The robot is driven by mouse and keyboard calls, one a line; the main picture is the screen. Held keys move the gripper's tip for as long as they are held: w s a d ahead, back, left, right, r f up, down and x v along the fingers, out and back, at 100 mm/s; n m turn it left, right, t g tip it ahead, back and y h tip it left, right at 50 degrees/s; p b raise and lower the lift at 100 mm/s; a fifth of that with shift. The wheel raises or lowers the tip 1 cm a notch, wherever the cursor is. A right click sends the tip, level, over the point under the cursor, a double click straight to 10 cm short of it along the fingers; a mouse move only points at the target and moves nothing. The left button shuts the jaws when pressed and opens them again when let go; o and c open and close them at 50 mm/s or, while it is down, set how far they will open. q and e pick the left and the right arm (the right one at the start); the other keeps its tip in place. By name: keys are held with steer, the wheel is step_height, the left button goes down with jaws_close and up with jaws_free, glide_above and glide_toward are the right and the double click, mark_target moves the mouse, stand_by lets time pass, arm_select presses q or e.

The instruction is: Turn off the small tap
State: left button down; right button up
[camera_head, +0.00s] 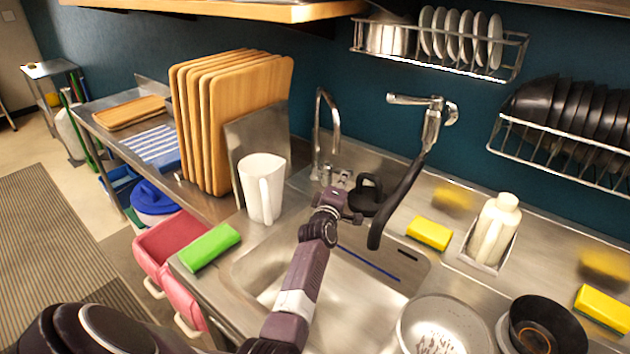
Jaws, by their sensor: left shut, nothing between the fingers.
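The small tap (318,130) is a slim chrome gooseneck at the back left of the sink (262,272). Its base and handle (340,178) sit just behind my left gripper, partly hidden by it. My left gripper (366,190) is shut and empty, just right of and in front of the tap's base. I cannot tell whether the fingers touch the handle. No water stream shows clearly below the spout. My right gripper is not in view.
A larger spray tap (432,122) with a black hose (402,195) hangs close right of my left gripper. A white jug (263,188) and green sponge (209,247) stand left of the sink. A yellow sponge (429,233), a bottle (495,230) and pots (545,327) are right.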

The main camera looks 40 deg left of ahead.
arm_select(q)
steer(key=shift+d+r, duration=0.2)
